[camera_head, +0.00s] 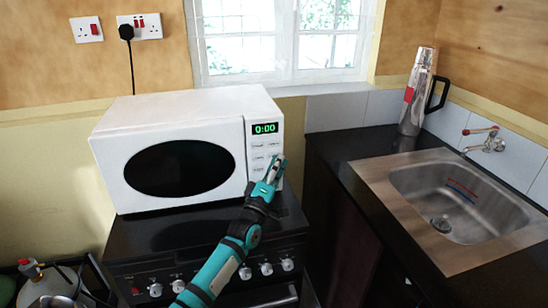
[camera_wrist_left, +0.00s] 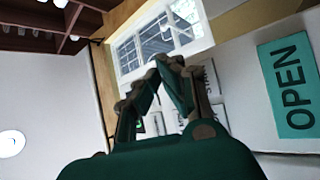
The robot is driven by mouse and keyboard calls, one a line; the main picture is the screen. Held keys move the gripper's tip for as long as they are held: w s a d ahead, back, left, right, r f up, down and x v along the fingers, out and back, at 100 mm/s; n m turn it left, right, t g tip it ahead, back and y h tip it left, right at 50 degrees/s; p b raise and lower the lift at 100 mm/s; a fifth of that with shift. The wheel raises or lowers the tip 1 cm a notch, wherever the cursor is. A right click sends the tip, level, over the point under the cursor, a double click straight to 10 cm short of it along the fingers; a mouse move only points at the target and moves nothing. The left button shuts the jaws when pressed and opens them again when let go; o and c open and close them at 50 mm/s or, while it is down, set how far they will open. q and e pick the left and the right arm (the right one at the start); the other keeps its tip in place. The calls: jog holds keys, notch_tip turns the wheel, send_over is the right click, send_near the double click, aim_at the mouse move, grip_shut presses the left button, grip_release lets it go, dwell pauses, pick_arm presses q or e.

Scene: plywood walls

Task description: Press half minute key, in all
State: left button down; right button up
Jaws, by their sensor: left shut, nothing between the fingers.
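A white microwave (camera_head: 165,110) stands on a black cooker, its door shut. Its green display (camera_head: 265,128) reads 0:00. The key panel (camera_head: 259,146) below the display has several pale keys with labels too small to read; I cannot tell which is the half minute key. My left gripper (camera_head: 276,164) is shut and empty in front of the panel's lower right, hiding some keys. I cannot tell whether its tips touch. In the left wrist view the shut fingers (camera_wrist_left: 166,66) partly cover the keys, and a teal OPEN key (camera_wrist_left: 288,88) shows at the right. My right gripper is out of view.
The cooker's black top (camera_head: 150,235) and its knobs lie below the microwave. At the right, a dark counter holds a steel sink (camera_head: 460,205), a tap (camera_head: 485,140) and a steel flask (camera_head: 416,95). A window (camera_head: 280,40) is behind. Items stand at lower left.

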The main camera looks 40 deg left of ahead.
pick_arm(q)
jog(key=shift+w+a, duration=0.1)
dwell(0.5)
jog(key=shift+s+d+p, duration=0.45)
jog(key=shift+s+d, duration=0.1)
jog(key=shift+d, duration=0.05)
jog(key=s+d+p, duration=0.2)
jog(key=s+d, duration=0.1)
jog(key=shift+s+d+p, duration=0.15)
jog(key=shift+d+p, duration=0.2)
jog(key=shift+d, duration=0.05)
dwell(0.7)
